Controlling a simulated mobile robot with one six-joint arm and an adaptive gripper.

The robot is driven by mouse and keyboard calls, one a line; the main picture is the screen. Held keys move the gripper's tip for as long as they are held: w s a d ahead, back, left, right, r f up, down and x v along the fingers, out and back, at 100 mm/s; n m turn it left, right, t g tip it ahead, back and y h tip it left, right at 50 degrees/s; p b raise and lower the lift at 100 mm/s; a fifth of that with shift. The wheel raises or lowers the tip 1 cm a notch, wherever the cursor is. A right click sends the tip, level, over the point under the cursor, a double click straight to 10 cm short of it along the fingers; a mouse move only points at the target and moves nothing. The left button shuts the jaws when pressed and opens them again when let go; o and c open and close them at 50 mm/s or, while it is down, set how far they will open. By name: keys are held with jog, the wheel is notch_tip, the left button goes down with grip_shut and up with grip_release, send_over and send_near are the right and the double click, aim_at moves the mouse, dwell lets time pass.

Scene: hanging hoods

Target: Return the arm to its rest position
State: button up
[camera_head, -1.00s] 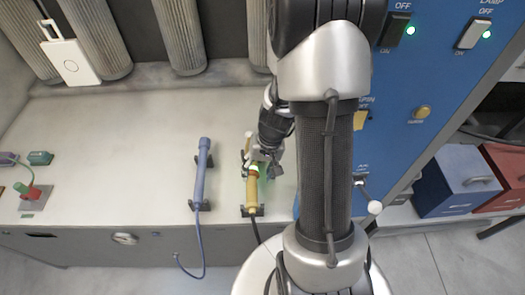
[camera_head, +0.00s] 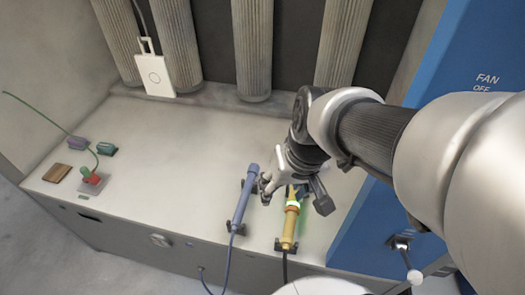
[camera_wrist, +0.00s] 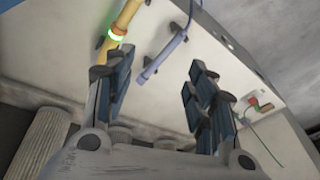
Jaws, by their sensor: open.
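My gripper (camera_head: 293,190) hangs above the bench, close over the upper end of the yellow tool (camera_head: 289,228), which has a lit green ring. In the wrist view my gripper (camera_wrist: 158,95) has its two fingers spread wide with nothing between them. The yellow tool (camera_wrist: 126,16) there lies beyond the left finger, apart from it. My arm reaches in from the right side of the head view.
A blue tool (camera_head: 242,205) rests in its holders left of the yellow one. A red-and-green item on a plate (camera_head: 92,182) and small blocks sit at the bench's left. Ribbed hoses (camera_head: 252,50) hang behind. A blue panel (camera_head: 440,130) stands at right.

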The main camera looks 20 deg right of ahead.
jog(key=s+a+r+n+t, duration=0.2)
jog(key=s+a+r, duration=0.1)
jog(key=s+r, duration=0.3)
jog(key=shift+h, duration=0.3)
jog(key=f+b, duration=0.2)
jog(key=s+f+b, duration=0.1)
jog(key=f+b, duration=0.2)
jog(key=shift+s+a+f, duration=0.1)
jog(key=shift+f, duration=0.25)
jog(key=shift+c, duration=0.5)
